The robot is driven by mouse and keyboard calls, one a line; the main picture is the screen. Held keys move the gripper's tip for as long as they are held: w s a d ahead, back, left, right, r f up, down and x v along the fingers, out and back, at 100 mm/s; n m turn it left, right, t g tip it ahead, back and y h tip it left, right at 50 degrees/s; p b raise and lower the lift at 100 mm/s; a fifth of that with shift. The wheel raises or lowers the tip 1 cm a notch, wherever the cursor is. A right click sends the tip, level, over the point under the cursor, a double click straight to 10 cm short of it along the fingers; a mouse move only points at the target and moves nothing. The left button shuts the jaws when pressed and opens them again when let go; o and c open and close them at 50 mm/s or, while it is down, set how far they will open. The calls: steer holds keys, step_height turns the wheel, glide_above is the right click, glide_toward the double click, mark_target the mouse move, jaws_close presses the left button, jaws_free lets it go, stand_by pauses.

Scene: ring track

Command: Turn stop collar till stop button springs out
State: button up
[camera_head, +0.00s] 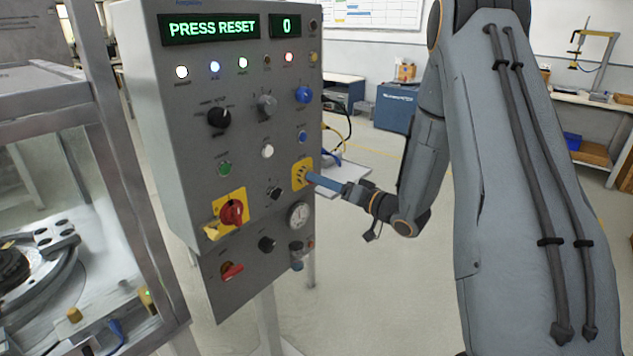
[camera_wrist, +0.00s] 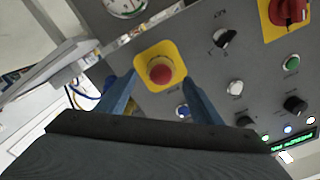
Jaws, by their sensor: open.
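The red stop button (camera_wrist: 160,72) sits on a square yellow plate (camera_wrist: 146,58) in the wrist view. Its collar cannot be told clearly from the button head. In the head view the yellow plate (camera_head: 297,165) is at the lower right of the grey panel, and the button is hidden by my fingers. My gripper (camera_wrist: 159,82) is open, with one blue finger on each side of the button in the picture. In the head view my gripper (camera_head: 316,179) points at the plate from the right, close to it. Contact with the button cannot be told.
The grey control panel (camera_head: 180,110) reads PRESS RESET and 0. A blue button (camera_head: 302,135) is above the plate, a black selector (camera_head: 274,193) left of it, and a gauge (camera_head: 298,214) below. A red rotary switch (camera_head: 232,212) is at lower left.

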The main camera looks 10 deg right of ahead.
steer(key=v, duration=0.3)
steer(key=shift+s+d+b, duration=0.2)
steer(key=shift+s+b, duration=0.1)
steer(key=s+d+f+g+h, duration=0.1)
steer(key=s+f+g+h, duration=0.5)
steer(key=s+h, duration=0.45)
steer(key=s+a+r+g, duration=0.1)
steer(key=s+g, duration=0.3)
steer(key=s, duration=0.5)
steer(key=s+a+g, duration=0.4)
steer(key=s, duration=0.5)
steer(key=shift+s+a+r, duration=0.3)
steer(key=shift+a+r, duration=0.05)
